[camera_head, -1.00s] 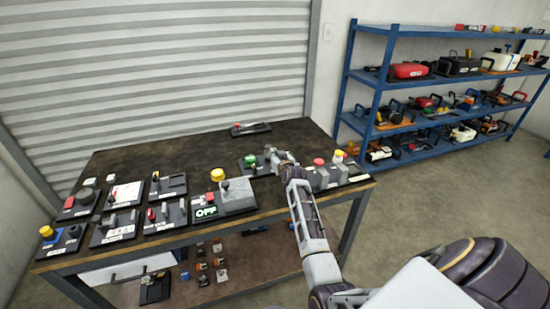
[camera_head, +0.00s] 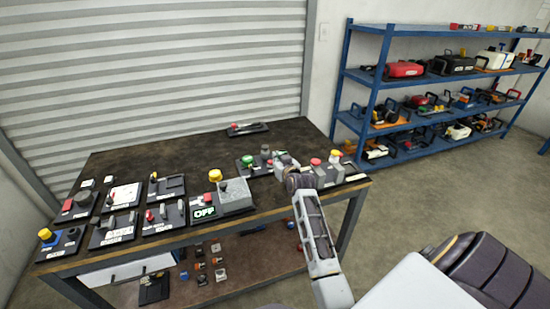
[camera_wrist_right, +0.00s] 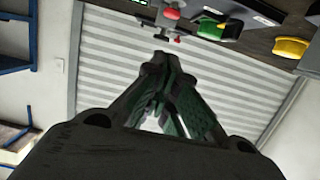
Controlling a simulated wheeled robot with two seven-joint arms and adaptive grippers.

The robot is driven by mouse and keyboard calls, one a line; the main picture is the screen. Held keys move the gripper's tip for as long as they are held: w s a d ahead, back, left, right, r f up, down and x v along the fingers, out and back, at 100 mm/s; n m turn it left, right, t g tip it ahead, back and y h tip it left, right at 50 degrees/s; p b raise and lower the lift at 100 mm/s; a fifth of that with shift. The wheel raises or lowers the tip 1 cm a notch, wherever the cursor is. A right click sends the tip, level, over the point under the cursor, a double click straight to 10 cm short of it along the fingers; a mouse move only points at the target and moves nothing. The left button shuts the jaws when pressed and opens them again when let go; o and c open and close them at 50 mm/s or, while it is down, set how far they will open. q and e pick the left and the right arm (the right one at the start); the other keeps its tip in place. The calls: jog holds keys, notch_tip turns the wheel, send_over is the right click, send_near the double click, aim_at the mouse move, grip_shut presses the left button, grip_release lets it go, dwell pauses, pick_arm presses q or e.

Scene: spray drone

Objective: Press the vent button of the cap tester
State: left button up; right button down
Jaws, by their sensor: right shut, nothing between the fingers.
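My right gripper (camera_head: 281,157) is over the right part of the workbench, among several button panels. In the right wrist view its fingers (camera_wrist_right: 160,58) are shut and empty. A green button (camera_head: 248,160) on a dark panel lies left of it; a green button also shows in the right wrist view (camera_wrist_right: 229,31). A red button (camera_head: 315,162) on a grey unit is to its right, with a yellow button (camera_head: 335,154) beyond. No readable label shows which unit is the cap tester or which button is its vent button. I cannot tell whether the fingertips touch anything. My left gripper is not in view.
A grey box (camera_head: 236,196) with a yellow button and an OFF sign (camera_head: 204,212) stands left of my arm. Several panels cover the left of the workbench (camera_head: 190,145). A blue shelf (camera_head: 365,75) stands at the right. The bench's back middle is mostly clear.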

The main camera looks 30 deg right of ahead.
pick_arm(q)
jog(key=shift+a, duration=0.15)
pick_arm(e)
jog(key=v, duration=0.2)
jog(key=shift+s+r, duration=0.1)
jog(key=shift+s, duration=0.15)
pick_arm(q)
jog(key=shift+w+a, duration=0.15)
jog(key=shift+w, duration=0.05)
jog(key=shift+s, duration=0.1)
